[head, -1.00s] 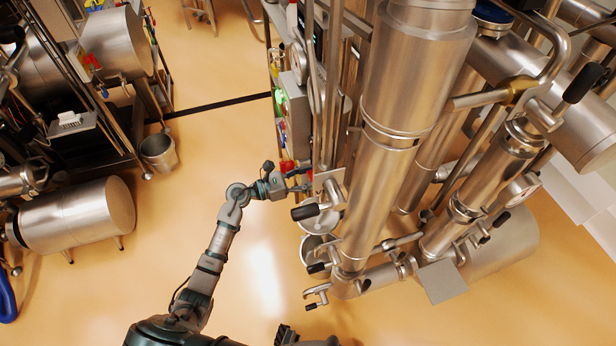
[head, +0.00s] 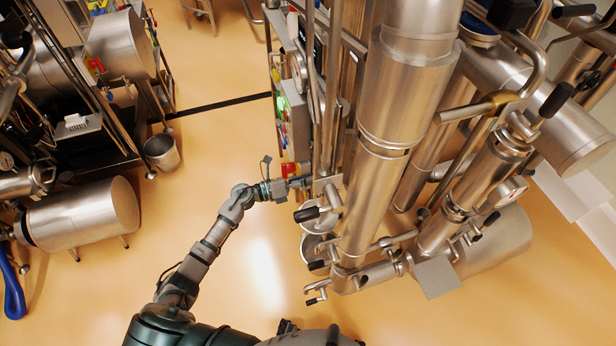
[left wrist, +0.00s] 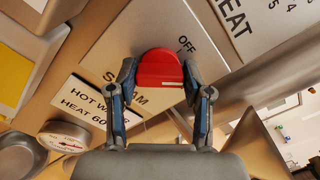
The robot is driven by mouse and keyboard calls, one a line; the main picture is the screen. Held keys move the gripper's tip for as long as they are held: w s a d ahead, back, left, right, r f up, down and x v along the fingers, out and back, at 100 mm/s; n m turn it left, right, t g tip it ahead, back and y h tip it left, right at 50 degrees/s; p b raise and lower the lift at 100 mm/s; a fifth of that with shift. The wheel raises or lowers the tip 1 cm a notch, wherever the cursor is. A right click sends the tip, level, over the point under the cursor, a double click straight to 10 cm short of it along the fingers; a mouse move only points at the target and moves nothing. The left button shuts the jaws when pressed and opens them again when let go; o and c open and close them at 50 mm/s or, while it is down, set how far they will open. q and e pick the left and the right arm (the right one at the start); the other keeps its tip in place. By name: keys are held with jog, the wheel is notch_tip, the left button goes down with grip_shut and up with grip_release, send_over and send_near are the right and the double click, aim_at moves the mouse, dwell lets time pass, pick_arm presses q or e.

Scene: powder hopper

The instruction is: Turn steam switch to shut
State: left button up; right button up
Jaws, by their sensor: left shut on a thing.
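The steam switch is a red knob (left wrist: 160,68) on a grey metal plate (left wrist: 108,45) in the left wrist view. The plate carries the word STEAM, partly covered, and OFF to the upper right of the knob. A short pale mark lies on the knob's lower right side, pointing right rather than at OFF. My left gripper (left wrist: 159,82) is shut on the knob, one finger on each side. In the head view my left gripper (head: 299,183) reaches the left side of the hopper machine; the knob cannot be made out clearly there. My right gripper is not in view.
A HOT WATER label (left wrist: 92,105) and a round gauge (left wrist: 63,137) are beside the plate. The tall steel column (head: 400,105) and black-handled valves (head: 307,214) stand close right of my gripper. Open floor (head: 225,130) lies to the left, with a bucket (head: 161,152).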

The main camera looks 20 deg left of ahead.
pick_arm(q)
jog(key=n+p, duration=0.1)
jog(key=n, duration=0.2)
jog(key=n+p, duration=0.2)
jog(key=n, duration=0.1)
jog(key=shift+w+a+r+p, duration=0.2)
jog(key=shift+p, duration=0.1)
jog(key=n+p, duration=0.1)
jog(key=n, duration=0.2)
jog(key=shift+f+p, duration=0.1)
jog(key=shift+p, duration=0.2)
jog(key=shift+f+n, duration=0.1)
jog(key=shift+n, duration=0.4)
jog(key=shift+f, duration=0.1)
jog(key=o, duration=1.2)
jog(key=shift+f, duration=0.1)
jog(key=shift+c, duration=0.2)
